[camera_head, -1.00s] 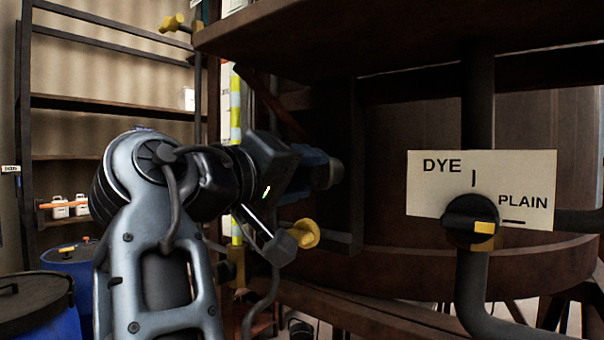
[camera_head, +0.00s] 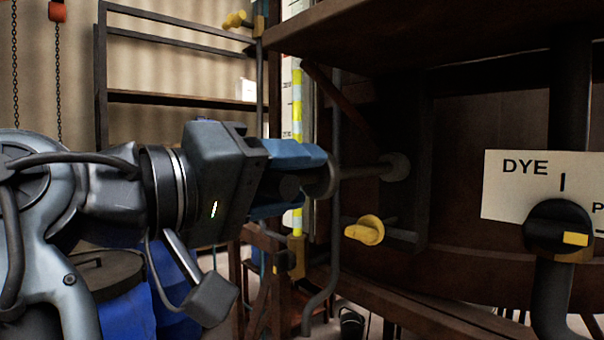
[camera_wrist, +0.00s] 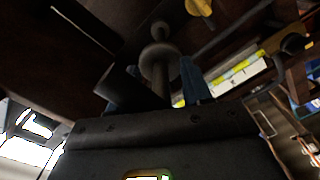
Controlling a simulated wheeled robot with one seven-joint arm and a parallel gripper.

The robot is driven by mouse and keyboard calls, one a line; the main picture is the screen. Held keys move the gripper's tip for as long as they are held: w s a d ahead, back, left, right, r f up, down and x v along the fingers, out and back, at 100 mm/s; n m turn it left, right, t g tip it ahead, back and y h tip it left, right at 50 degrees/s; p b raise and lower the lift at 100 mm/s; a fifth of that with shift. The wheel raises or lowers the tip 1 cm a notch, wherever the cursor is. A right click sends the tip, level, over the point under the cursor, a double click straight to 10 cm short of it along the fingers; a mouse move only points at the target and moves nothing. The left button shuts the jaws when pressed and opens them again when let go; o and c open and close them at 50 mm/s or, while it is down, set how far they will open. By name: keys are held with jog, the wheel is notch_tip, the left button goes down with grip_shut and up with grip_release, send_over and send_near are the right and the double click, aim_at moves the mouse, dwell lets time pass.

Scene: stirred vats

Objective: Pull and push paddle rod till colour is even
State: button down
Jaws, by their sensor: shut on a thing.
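My gripper (camera_head: 308,178) is shut on the end of the paddle rod (camera_head: 362,171), its blue fingers around the handle behind a round grey disc. A length of rod shows bare between the disc and a round collar (camera_head: 396,167) on the dark brown vat wall (camera_head: 465,180). In the wrist view the rod (camera_wrist: 160,80) runs between the blue fingers towards the vat. An upright tube (camera_head: 297,110) left of the vat shows yellow and pale bluish bands. The vat's inside is hidden.
A yellow-handled tap (camera_head: 364,231) sticks out just below the rod. A black selector knob (camera_head: 558,228) with a yellow mark is at a DYE sign (camera_head: 522,185) on the right. A shelf rack (camera_head: 180,98) and blue drums (camera_head: 125,310) stand at the left.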

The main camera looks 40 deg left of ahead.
jog(key=c, duration=0.6)
grip_release()
jog(key=shift+o, duration=0.2)
jog(key=s+b, duration=0.1)
jog(key=s, duration=0.6)
jog(key=shift+s+a, duration=0.35)
jog(key=shift+o, duration=0.3)
